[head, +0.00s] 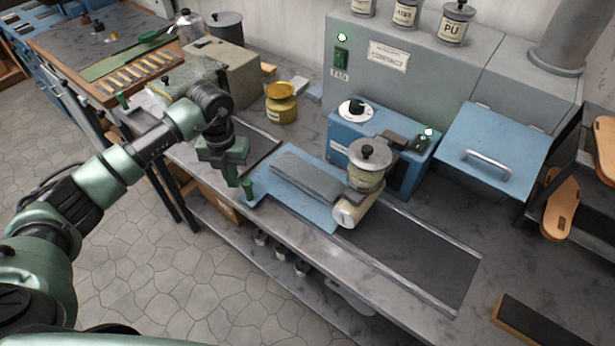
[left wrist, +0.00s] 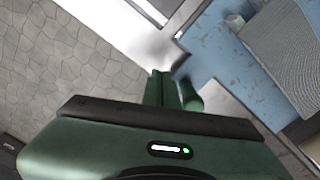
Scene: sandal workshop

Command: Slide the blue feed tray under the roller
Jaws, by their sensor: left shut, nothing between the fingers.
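The blue feed tray (head: 318,212) lies flat on the bench track, with a grey ribbed sole piece (head: 305,176) on it. Its right end is close to the cream roller (head: 350,210); the exact gap is hard to tell. A green upright knob (head: 248,189) stands at the tray's left front end. My left gripper (head: 232,181) is shut and empty, pointing down just left of the knob. In the left wrist view, the fingertips (left wrist: 161,88) are beside the knob (left wrist: 190,97); whether they touch it is unclear. The tray (left wrist: 222,52) shows beyond. My right gripper is not in view.
A blue machine (head: 400,160) with a glue pot (head: 367,165) stands over the roller. A dark bed (head: 410,255) between metal rails is clear to the right. A yellow pot (head: 281,105) stands behind the track at left. Sandal soles (head: 560,208) sit far right.

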